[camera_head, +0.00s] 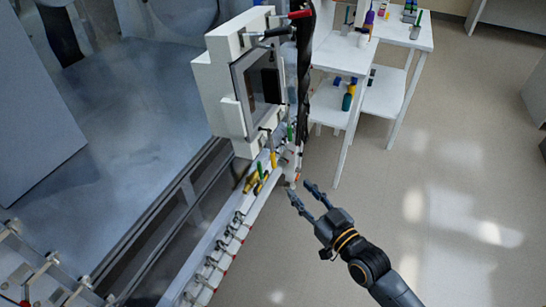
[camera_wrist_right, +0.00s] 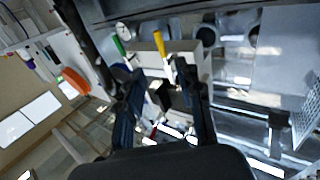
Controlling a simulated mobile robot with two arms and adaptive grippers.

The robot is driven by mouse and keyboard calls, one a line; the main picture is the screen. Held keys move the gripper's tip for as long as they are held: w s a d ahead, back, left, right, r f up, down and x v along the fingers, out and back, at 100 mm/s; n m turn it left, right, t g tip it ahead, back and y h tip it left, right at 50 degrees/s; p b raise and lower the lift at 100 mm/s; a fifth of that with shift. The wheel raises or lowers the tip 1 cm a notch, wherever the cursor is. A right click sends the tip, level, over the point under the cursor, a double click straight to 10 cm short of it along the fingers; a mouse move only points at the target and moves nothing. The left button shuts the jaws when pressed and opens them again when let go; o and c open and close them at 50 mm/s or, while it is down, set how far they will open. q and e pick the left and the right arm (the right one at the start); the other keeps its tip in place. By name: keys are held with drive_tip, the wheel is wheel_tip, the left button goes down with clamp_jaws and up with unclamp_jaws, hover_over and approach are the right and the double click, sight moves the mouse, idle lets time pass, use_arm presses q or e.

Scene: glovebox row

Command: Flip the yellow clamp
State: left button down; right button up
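The yellow clamp shows as an upright yellow handle (camera_head: 273,160) on the glovebox front ledge, below the white box. In the right wrist view its yellow handle (camera_wrist_right: 160,44) stands up ahead, between and beyond my fingertips. My right gripper (camera_head: 301,188) is open and empty, just right of the ledge and apart from the handle. In the right wrist view the right gripper (camera_wrist_right: 159,72) has its two dark fingers spread, with a gap between them. The clamp's base is too small to make out. My left gripper is not in view.
A green handle (camera_head: 290,132) stands near the yellow one. Other yellow fittings (camera_head: 251,182) sit lower on the ledge. A row of metal clamps (camera_head: 228,236) with red tips runs down the front edge. White shelves (camera_head: 345,55) stand behind. The floor (camera_head: 440,180) at right is clear.

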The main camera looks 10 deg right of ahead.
sight(275, 161)
drive_tip(key=p+x, duration=0.1)
drive_tip(key=x, duration=1.2)
drive_tip(key=shift+w+a+r, duration=0.1)
drive_tip(key=shift+w+a, duration=0.05)
drive_tip(key=shift+w, duration=0.2)
clamp_jaws()
